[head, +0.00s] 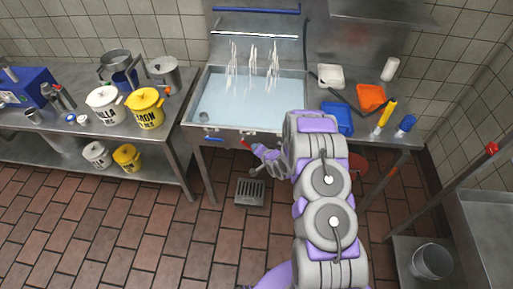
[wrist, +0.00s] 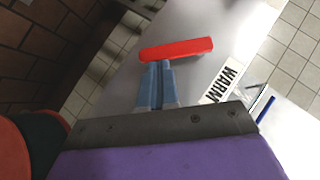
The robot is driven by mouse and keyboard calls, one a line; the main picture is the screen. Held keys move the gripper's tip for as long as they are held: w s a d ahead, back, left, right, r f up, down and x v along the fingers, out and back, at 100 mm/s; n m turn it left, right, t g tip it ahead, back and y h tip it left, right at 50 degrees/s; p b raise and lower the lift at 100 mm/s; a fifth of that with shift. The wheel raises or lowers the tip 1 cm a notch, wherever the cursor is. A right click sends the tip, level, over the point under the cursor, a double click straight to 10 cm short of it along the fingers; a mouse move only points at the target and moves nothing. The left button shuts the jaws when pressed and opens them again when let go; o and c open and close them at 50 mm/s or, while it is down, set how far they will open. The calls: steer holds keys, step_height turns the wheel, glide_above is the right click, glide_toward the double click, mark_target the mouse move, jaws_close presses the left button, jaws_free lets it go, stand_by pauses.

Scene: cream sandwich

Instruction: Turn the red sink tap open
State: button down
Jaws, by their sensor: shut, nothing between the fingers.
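The red sink tap (head: 245,144) is a small red lever on the front of the sink, just left of my gripper (head: 257,149) in the head view. In the wrist view the red tap (wrist: 185,48) is a red bar lying across the picture over a grey metal panel. My gripper (wrist: 158,66) has its blue-grey fingers together and empty, with the tips at the lower edge of the bar. I cannot tell whether they touch it. A "WARM" label (wrist: 222,82) is right of the fingers. My arm hides part of the sink front.
The sink (head: 245,98) has a bluish basin, with whisks hanging above. A blue handle (head: 213,139) is on its front left. A left table (head: 70,146) carries several pots. A right counter (head: 345,132) carries trays and bottles. The tiled floor (head: 120,230) at front left is clear.

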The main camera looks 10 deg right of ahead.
steer(key=f+m+t+y, duration=0.1)
steer(key=a+f+m+y, duration=0.1)
steer(key=a+f+t+y+p, duration=0.1)
steer(key=shift+w+f+m+t, duration=0.25)
steer(key=shift+w+m+t, duration=0.05)
steer(key=shift+w+m, duration=0.1)
steer(key=shift+a+f, duration=0.1)
steer(key=shift+f, duration=0.15)
stand_by(0.6)
steer(key=shift+s, duration=0.15)
